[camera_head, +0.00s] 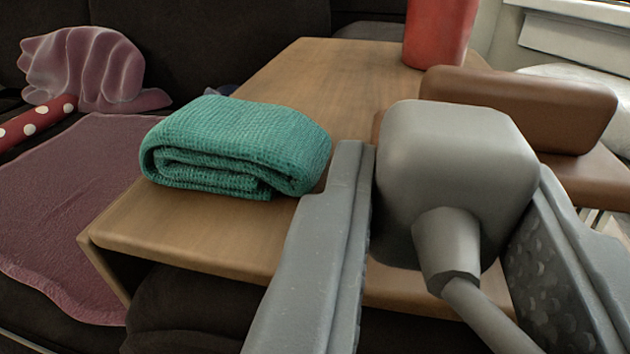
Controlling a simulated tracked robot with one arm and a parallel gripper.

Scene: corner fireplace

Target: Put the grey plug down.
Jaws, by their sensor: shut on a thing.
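The grey plug (455,160) is a blocky, rounded body with a short collar and a cord running down toward the bottom of the view. My gripper (455,180) has a finger on each side of the plug and is shut on it. The plug shows in front of the near right part of a wooden table (190,232). I cannot tell whether it touches the tabletop. The plug's far side and the table behind it are hidden.
A folded teal towel (235,147) lies on the table left of my gripper. A brown block-shaped object (520,108) is behind the plug at right. A red container (438,32) stands farther back. Bare tabletop shows behind the towel. A purple cloth (75,205) lies at left.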

